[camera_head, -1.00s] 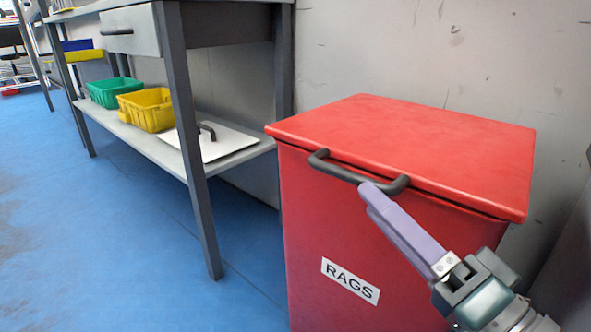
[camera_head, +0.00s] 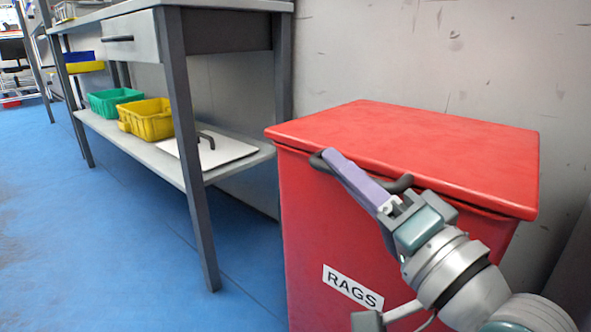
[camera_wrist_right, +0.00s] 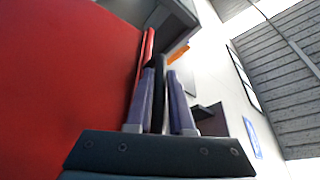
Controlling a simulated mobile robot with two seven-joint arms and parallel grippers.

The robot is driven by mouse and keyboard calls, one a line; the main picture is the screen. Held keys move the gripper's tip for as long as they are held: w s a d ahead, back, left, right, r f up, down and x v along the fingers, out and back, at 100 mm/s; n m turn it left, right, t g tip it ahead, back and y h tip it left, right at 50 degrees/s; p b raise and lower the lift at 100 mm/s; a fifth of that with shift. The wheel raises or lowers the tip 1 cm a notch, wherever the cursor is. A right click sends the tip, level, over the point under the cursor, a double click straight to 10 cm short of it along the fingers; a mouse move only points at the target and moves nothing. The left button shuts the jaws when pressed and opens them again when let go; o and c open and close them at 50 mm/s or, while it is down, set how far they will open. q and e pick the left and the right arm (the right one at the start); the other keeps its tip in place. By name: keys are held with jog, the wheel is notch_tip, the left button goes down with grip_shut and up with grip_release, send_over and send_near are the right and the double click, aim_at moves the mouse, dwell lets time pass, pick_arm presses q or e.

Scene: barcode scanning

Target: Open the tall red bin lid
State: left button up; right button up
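The tall red bin (camera_head: 310,230), with a RAGS label, stands at the right of the head view. Its red lid (camera_head: 420,145) lies closed on top, with a dark bar handle (camera_head: 402,184) at the lid's front edge. My right gripper (camera_head: 335,160) is at this handle, its purple fingers reaching over the handle's left part. In the right wrist view, the dark handle (camera_wrist_right: 159,85) runs between the two fingers of my right gripper (camera_wrist_right: 160,75), which stand apart around it. Whether a finger touches it is hard to tell. My left gripper is not in view.
A grey workbench (camera_head: 190,170) stands left of the bin. Its low shelf holds a green bin (camera_head: 112,101), a yellow bin (camera_head: 148,118) and a white panel (camera_head: 222,150) with a handle. A wall stands close behind the red bin. The blue floor at left is clear.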

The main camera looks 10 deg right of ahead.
grip_shut()
dwell(1.0)
